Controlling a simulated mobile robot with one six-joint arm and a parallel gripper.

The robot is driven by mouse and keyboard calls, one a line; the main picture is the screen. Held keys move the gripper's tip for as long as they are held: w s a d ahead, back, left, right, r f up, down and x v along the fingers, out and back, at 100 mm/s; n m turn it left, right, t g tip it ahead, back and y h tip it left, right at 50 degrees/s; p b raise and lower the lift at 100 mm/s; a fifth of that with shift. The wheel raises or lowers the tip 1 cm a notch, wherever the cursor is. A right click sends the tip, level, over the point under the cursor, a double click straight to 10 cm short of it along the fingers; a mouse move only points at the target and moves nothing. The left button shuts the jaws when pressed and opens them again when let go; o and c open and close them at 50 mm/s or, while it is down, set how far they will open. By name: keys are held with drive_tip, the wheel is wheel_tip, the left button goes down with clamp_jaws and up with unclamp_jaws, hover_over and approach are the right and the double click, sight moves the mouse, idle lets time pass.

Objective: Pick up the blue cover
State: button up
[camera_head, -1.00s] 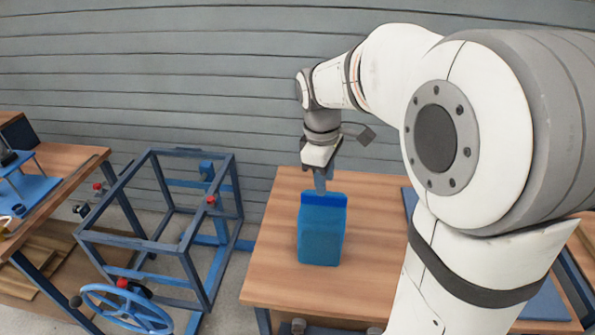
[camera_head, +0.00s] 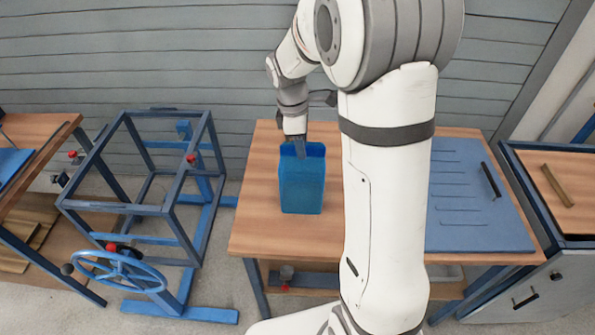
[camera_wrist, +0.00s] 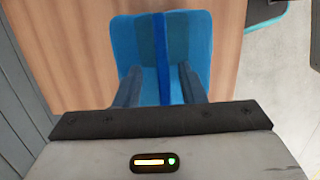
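A blue box-shaped piece (camera_head: 302,185), which I take for the blue cover, stands upright on the wooden table. In the wrist view the blue cover (camera_wrist: 198,38) fills the middle, with a darker blue upright strip (camera_wrist: 162,40) along its centre. My gripper (camera_head: 300,150) points down at the top of the cover, at its back edge. In the wrist view the two fingers of my gripper (camera_wrist: 159,72) are apart, one on each side of the strip, with gaps showing. The fingertips are partly hidden by the cover in the head view.
A blue slotted panel with a black handle (camera_head: 465,200) lies on the table's right side. A dark blue frame (camera_head: 150,207) with a handwheel (camera_head: 118,270) stands left. A grey cabinet (camera_head: 545,285) stands right. Bare tabletop (camera_head: 262,222) shows in front of and left of the cover.

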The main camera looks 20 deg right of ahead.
drive_tip(key=shift+f, duration=0.25)
idle(0.5)
drive_tip(key=shift+c, duration=0.5)
clamp_jaws()
